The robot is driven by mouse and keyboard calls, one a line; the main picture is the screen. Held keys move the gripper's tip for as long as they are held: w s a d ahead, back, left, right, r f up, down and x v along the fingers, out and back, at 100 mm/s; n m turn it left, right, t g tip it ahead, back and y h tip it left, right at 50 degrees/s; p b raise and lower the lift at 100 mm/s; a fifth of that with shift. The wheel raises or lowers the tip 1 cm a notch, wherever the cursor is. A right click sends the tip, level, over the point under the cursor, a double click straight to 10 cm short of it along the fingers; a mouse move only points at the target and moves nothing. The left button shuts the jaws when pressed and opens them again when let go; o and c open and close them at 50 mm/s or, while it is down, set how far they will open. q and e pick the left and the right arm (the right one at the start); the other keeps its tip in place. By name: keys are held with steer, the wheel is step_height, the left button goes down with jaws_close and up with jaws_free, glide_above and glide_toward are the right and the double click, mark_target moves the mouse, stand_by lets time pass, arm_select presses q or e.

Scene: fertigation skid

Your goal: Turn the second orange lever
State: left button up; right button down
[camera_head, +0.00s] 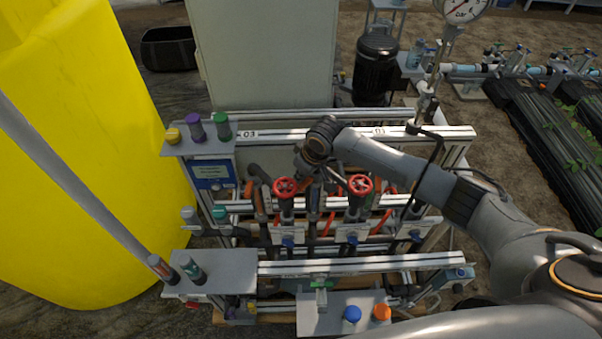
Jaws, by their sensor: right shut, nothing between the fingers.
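Orange levers sit among the pipes of the skid, behind and between two red handwheels. One orange lever (329,223) slants between the handwheels; another orange lever (381,221) is right of the right handwheel. My right gripper (305,179) is shut and empty. It points down into the frame, just right of the left red handwheel (285,187) and left of the right red handwheel (360,184). An orange part shows by its fingertips; I cannot tell whether they touch. My arm and gripper partly hide the levers behind. My left gripper is out of view.
Metal rails (362,263) cross in front of and behind the valves. A yellow tank (80,150) fills the left. Shelves with capped bottles (221,126) stand at the skid's left. A grey cabinet (265,60) and black motor (376,70) are behind.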

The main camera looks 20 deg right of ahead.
mark_target(310, 181)
steer(key=shift+s+d+r+p, duration=0.15)
steer(key=shift+s+p, duration=0.25)
steer(key=shift+p, duration=0.45)
steer(key=shift+s+d+p, duration=0.2)
steer(key=shift+s+p, duration=0.15)
steer(key=shift+p, duration=0.5)
steer(key=shift+s+d+n+p, duration=0.3)
steer(key=shift+n+p, duration=0.2)
steer(key=shift+n, duration=0.3)
steer(key=shift+s, duration=0.15)
steer(key=shift+d+p, duration=0.1)
steer(key=shift+p, duration=0.2)
steer(key=shift+s+d+f, duration=0.1)
steer(key=shift+f, duration=0.2)
